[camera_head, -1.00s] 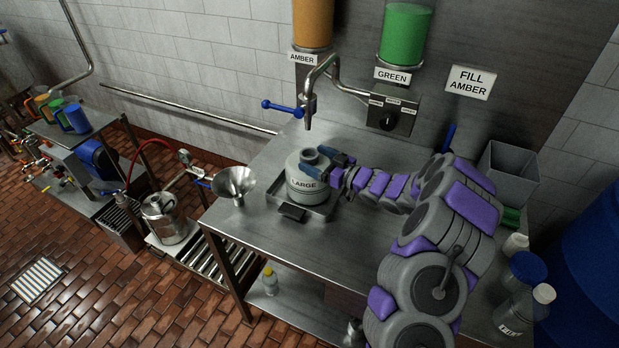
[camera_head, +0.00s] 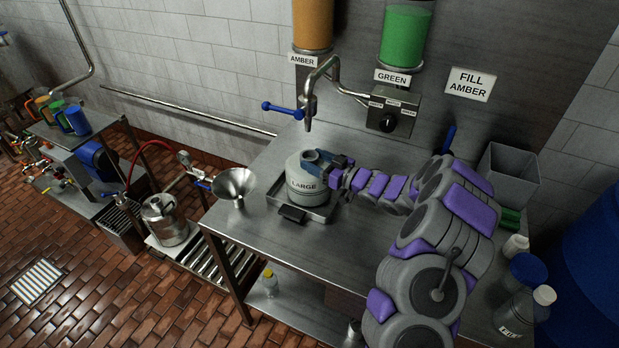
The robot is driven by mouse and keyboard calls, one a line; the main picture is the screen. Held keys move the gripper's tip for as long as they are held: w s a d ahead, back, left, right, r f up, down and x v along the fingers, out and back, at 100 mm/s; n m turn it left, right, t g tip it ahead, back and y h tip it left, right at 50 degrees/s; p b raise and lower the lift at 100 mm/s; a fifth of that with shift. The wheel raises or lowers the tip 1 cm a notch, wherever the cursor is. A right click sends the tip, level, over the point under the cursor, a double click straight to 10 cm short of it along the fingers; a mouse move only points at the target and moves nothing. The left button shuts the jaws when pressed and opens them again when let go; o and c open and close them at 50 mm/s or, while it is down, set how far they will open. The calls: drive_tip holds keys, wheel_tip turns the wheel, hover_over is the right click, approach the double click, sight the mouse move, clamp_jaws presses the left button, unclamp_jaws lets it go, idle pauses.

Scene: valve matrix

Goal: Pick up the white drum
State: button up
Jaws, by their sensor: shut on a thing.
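The white drum (camera_head: 305,186), marked "LARGE", stands upright on a shallow metal tray (camera_head: 318,213) on the steel bench, below the tap. My gripper (camera_head: 322,160) reaches it from the right and is shut on the drum's top, at the round neck. The fingertips partly hide the neck, so the exact contact is hard to see. I cannot tell any gap between the drum and the tray.
A tap with a blue lever (camera_head: 282,108) hangs just above and behind the drum. A metal funnel (camera_head: 234,184) stands to the left. A grey bin (camera_head: 508,172) and bottles (camera_head: 523,309) stand at the right. The bench middle is clear.

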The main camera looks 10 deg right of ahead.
clamp_jaws()
drive_tip(key=shift+r, duration=0.1)
idle(0.3)
